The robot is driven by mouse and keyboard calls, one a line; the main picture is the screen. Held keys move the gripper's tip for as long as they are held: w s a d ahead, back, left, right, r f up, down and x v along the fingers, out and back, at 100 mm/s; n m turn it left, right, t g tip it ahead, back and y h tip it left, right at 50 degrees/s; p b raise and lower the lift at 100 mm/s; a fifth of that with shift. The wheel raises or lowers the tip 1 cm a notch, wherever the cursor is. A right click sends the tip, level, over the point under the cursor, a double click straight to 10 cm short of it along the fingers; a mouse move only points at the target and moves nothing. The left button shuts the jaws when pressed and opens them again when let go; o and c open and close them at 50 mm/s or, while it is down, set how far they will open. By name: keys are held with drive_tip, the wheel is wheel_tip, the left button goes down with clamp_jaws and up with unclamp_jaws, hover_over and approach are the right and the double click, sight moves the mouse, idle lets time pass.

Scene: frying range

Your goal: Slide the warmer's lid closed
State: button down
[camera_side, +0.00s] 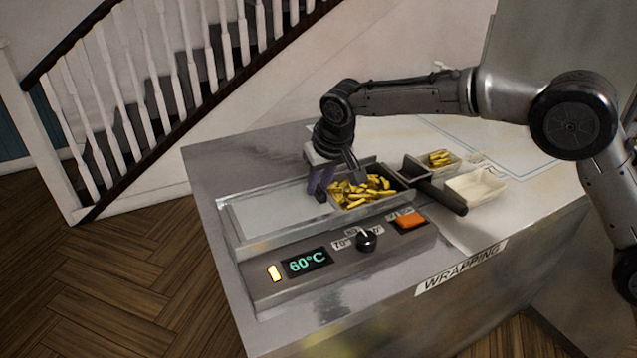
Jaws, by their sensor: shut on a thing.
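The warmer (335,262) is a grey metal unit along the front of the counter. Its pale flat lid (275,212) lies over the left part of the top. The right part is open and shows a heap of yellow fries (362,190). My gripper (330,186) points down at the lid's right end, beside the fries, and is shut on the lid's handle. The handle is mostly hidden by the fingers.
The warmer's front has a 60°C display (307,262), a black knob (366,240) and an orange switch (409,221). A dark-handled scoop (440,192) lies just right of the open part. A tray of fries (438,160) and an empty pale tray (476,186) stand farther right.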

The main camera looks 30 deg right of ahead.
idle(0.3)
drive_tip(key=d, duration=1.8)
drive_tip(key=shift+r, duration=0.1)
drive_tip(key=c, duration=1)
unclamp_jaws()
drive_tip(key=shift+d, duration=0.1)
drive_tip(key=shift+o, duration=1.2)
drive_tip(key=v, duration=1.3)
drive_tip(key=shift+s+r, duration=0.2)
drive_tip(key=shift+r, duration=0.1)
